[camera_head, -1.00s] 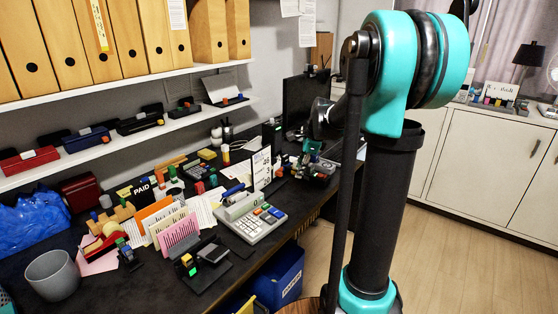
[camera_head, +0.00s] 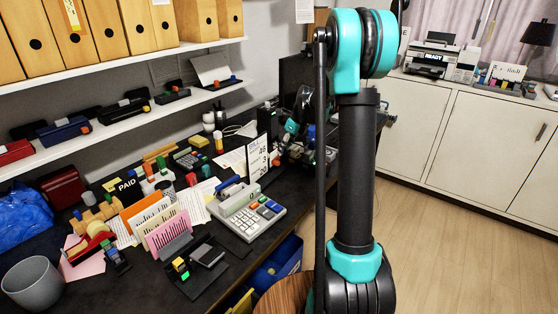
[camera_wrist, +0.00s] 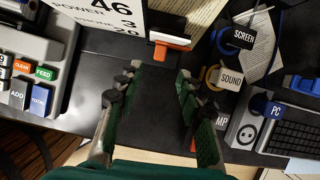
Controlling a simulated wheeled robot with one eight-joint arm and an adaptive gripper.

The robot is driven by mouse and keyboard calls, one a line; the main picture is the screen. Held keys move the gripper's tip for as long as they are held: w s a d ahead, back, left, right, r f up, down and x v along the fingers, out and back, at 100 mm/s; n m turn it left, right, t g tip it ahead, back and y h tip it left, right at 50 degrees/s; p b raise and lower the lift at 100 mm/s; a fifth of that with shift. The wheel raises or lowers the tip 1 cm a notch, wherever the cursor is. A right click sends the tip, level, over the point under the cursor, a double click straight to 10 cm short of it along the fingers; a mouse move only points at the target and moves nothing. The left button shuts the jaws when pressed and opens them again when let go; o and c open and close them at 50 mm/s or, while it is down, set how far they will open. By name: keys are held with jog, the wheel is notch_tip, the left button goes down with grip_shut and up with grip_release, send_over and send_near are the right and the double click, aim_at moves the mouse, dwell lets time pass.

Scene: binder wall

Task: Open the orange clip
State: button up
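In the wrist view, an orange bar with a pale part (camera_wrist: 170,42) sits at the lower edge of a cream sheet; it looks like the orange clip, but its jaws are not clear. My gripper (camera_wrist: 158,76) is open, with its two dark green fingers apart and bare black desk between them. The orange piece lies ahead of the fingertips, slightly right of the middle of the gap, and nothing touches it. In the head view my arm hides most of this part of the desk, and I cannot clearly make out the gripper.
A card with large numbers (camera_wrist: 108,22) and a calculator (camera_wrist: 28,75) stand left of the fingers. SCREEN, SOUND (camera_wrist: 231,80) and PC tags, cables and a keyboard (camera_wrist: 295,130) are at right. A shelf (camera_head: 150,117) runs above the desk. Open floor (camera_head: 450,210) lies right.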

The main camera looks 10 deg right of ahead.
aim_at(278, 161)
jog(key=x, duration=0.8)
grip_shut()
